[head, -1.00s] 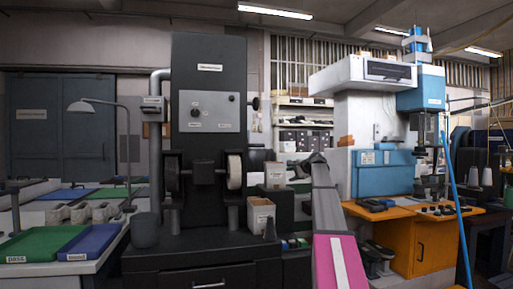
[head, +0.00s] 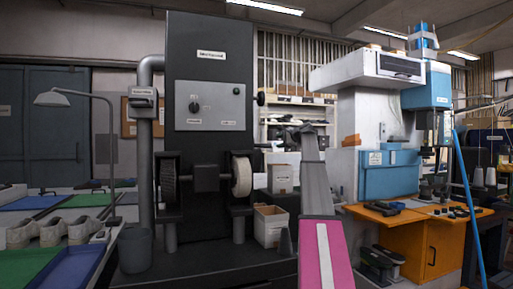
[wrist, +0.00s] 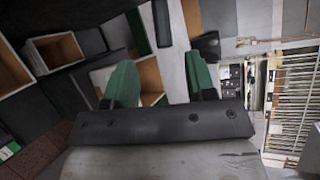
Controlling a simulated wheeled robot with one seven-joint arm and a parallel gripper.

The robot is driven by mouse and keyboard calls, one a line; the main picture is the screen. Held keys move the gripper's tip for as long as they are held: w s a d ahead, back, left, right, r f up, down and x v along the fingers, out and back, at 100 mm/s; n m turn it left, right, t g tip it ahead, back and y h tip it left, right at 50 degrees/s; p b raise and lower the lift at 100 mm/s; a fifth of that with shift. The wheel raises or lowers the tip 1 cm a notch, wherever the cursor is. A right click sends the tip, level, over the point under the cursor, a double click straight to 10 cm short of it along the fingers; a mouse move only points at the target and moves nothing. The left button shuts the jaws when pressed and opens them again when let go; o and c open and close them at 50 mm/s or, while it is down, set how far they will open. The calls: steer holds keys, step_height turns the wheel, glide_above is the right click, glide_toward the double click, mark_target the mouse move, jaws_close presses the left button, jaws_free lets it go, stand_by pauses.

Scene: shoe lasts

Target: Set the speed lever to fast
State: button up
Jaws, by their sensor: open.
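The tall black machine (head: 208,60) stands left of centre in the head view, with a grey control panel (head: 210,106) on its front. The panel has a dark dial (head: 195,107), a small button and labels too small to read. A small dark knob (head: 260,98) sticks out from the machine's right side. I cannot tell which of these is the speed lever, nor its setting. My gripper (wrist: 162,82) is open in the wrist view, its two green fingers apart with nothing held between them. In the head view my arm rises right of the machine, apart from the panel.
A white grinding wheel (head: 242,176) and a dark brush wheel (head: 169,180) flank the machine's front. Open boxes (head: 270,225) and a grey bin (head: 134,250) stand low. An orange bench (head: 415,235) with a blue-white press is at right. Trays and shoe lasts (head: 52,231) lie at left.

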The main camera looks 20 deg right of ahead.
mark_target(267, 145)
steer(key=x, duration=1.1)
steer(key=shift+w+r, duration=0.1)
steer(key=shift+w, duration=0.05)
jaws_close()
